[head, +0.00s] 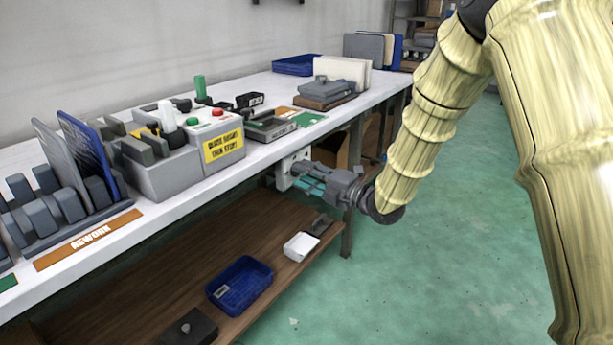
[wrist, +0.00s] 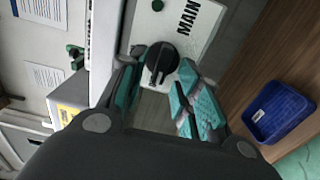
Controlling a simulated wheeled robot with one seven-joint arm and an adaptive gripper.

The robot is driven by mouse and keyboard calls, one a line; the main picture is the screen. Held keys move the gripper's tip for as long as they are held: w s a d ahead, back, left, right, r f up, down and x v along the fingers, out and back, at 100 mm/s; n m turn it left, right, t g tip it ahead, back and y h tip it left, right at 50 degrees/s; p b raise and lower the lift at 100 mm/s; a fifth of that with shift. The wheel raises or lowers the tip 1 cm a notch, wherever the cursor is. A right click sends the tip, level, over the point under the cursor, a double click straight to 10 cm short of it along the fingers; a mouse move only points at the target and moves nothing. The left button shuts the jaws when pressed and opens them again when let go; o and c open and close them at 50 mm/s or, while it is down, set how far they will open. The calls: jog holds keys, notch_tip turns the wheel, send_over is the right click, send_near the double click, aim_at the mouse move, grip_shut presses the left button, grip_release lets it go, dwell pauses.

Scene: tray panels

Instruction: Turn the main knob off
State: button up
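The main knob (wrist: 161,63) is a round black knob with a raised grip bar, on a white panel marked MAIN (wrist: 189,17) in the wrist view. In the head view the white panel (head: 284,172) sits under the front edge of the bench, and the knob is hidden by my gripper. My gripper (head: 306,178) is in front of the panel. In the wrist view my gripper (wrist: 158,75) is open, with teal-padded fingers on either side of the knob. I cannot tell whether either finger touches it. No on or off marks can be read.
The white bench top (head: 330,122) is just above my gripper and holds a grey control box (head: 170,172) and racks. A brown lower shelf (head: 190,270) carries a blue bin (head: 240,285) and a white box (head: 300,246). The green floor on the right is clear.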

jog(key=v, duration=1.2)
jog(key=s+d+f+m+g+h, duration=0.1)
jog(key=s+d+f+m+h, duration=0.25)
jog(key=f, duration=0.65)
jog(key=s+d+f+m+h, duration=0.1)
jog(key=s+f+m+h, duration=0.25)
jog(key=f+m, duration=0.55)
jog(key=s+d+f+m+g+h, duration=0.15)
jog(key=s+f+m, duration=0.25)
jog(key=f, duration=0.8)
jog(key=s+d+f+m+g+h, duration=0.2)
jog(key=s+f+m+g, duration=0.3)
jog(key=s, duration=0.6)
jog(key=s+d+f+m+g+h, duration=0.15)
jog(key=s+d+f+m, duration=0.35)
jog(key=s, duration=0.6)
jog(key=s+f+m+g+h, duration=0.25)
jog(key=s+f, duration=0.45)
jog(key=s, duration=0.4)
notch_tip(320, 180, up, 33)
jog(key=p, duration=3.3)
jog(key=shift+w+d+t, duration=0.2)
jog(key=shift+w+t, duration=0.1)
jog(key=shift+t, duration=0.15)
jog(key=shift+r, duration=0.1)
